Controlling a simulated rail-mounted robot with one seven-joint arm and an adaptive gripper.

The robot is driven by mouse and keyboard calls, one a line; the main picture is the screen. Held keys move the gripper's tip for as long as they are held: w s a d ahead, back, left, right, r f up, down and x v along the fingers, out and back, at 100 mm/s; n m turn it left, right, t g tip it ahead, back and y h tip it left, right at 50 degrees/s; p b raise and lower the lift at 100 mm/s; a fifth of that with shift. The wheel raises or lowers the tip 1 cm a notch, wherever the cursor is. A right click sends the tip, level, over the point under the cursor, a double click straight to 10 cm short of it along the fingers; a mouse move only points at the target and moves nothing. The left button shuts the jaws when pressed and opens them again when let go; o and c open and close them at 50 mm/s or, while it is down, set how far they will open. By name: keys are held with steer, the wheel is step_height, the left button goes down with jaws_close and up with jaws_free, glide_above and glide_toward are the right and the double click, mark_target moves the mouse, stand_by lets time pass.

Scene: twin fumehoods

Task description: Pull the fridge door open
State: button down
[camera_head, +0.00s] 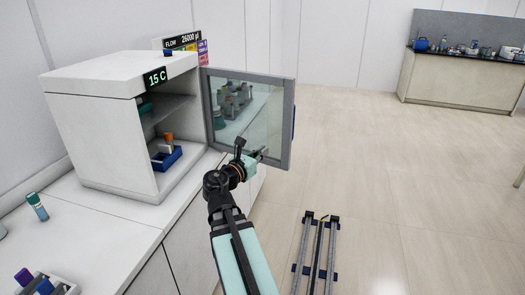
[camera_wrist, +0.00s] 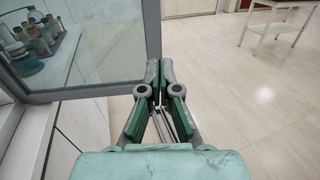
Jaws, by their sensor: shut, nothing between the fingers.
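The fridge (camera_head: 95,120) is a white box with a "15 C" display on the counter at the left. Its glass door (camera_head: 288,130) has a grey frame and stands swung wide open to the right of the fridge. A blue part, perhaps the handle, shows at the door's outer edge. My gripper (camera_head: 260,154) is near the door's lower part in the head view. In the wrist view, my gripper (camera_wrist: 160,68) is shut and empty, just right of the door's frame (camera_wrist: 152,35). I cannot tell whether it touches the door.
Inside the fridge is a blue rack (camera_head: 166,157) with an orange-capped vial. A teal-capped vial (camera_head: 37,207) and a tube rack (camera_head: 45,285) stand on the counter (camera_head: 110,222).

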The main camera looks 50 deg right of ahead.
steer(key=w+d+p, duration=0.1)
steer(key=d+p, duration=0.1)
steer(key=d, duration=0.9)
steer(key=shift+w+d, duration=0.15)
steer(key=shift+d, duration=0.1)
